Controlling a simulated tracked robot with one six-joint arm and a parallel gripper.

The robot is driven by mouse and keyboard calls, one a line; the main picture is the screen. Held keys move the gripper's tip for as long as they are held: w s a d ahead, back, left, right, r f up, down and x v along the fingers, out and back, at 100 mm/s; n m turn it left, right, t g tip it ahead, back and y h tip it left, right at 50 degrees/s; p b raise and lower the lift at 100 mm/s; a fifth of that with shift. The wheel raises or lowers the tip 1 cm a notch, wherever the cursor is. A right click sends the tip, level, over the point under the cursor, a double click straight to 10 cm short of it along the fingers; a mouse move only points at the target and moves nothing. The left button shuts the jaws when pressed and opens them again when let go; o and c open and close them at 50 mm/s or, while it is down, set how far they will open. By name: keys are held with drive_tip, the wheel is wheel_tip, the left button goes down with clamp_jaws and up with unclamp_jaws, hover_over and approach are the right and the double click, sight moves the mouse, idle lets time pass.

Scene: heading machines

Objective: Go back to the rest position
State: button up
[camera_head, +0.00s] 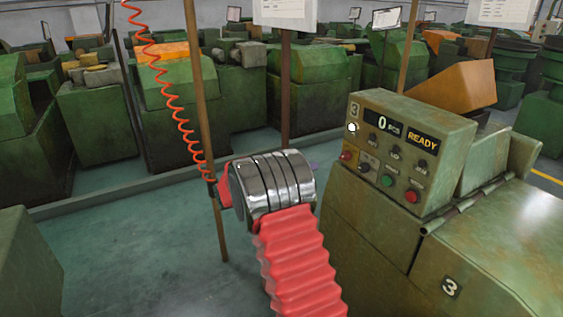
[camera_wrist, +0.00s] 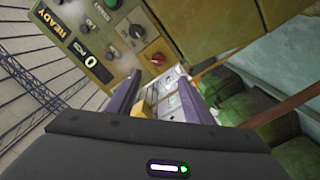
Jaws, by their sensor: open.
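My gripper (camera_wrist: 160,88) shows in the wrist view with its two purple-grey fingers apart. A pale, box-like thing and a small yellow patch show between and beyond the fingers; I cannot tell what they are or how far away they lie. In the head view my arm's red sleeve and silver joint stand in the middle and hide nearly all of the gripper. The control panel (camera_head: 397,150) of machine 3 is to the right of my arm, reading "0 PCS" and "READY". It also shows turned in the wrist view (camera_wrist: 97,45), at upper left.
The green body of machine 3 (camera_head: 490,250) fills the lower right. A brown post (camera_head: 205,120) with a red coiled hose (camera_head: 165,85) stands just left of my arm. Green machines (camera_head: 175,110) line the back. Open floor (camera_head: 130,255) lies at lower left.

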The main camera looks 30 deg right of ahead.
drive_tip(key=s+a+f+n+g+y, duration=0.1)
drive_tip(key=s+f+n+g+y, duration=0.15)
drive_tip(key=s+f+n, duration=0.45)
drive_tip(key=s+a+f+y, duration=0.4)
drive_tip(key=s+a+y, duration=0.2)
drive_tip(key=s+a, duration=0.1)
drive_tip(key=s+a+r+n+t+y, duration=0.1)
drive_tip(key=s+a+r+t+y, duration=0.2)
drive_tip(key=s+a+r, duration=0.4)
drive_tip(key=s+a+r+t+y, duration=0.4)
drive_tip(key=s+a+r+y, duration=0.2)
drive_tip(key=s+a, duration=0.7)
drive_tip(key=shift+s+a+r+n, duration=0.25)
drive_tip(key=shift+a+r+n, duration=0.2)
drive_tip(key=shift+a, duration=0.45)
drive_tip(key=shift+t+y, duration=0.25)
drive_tip(key=shift+c, duration=0.2)
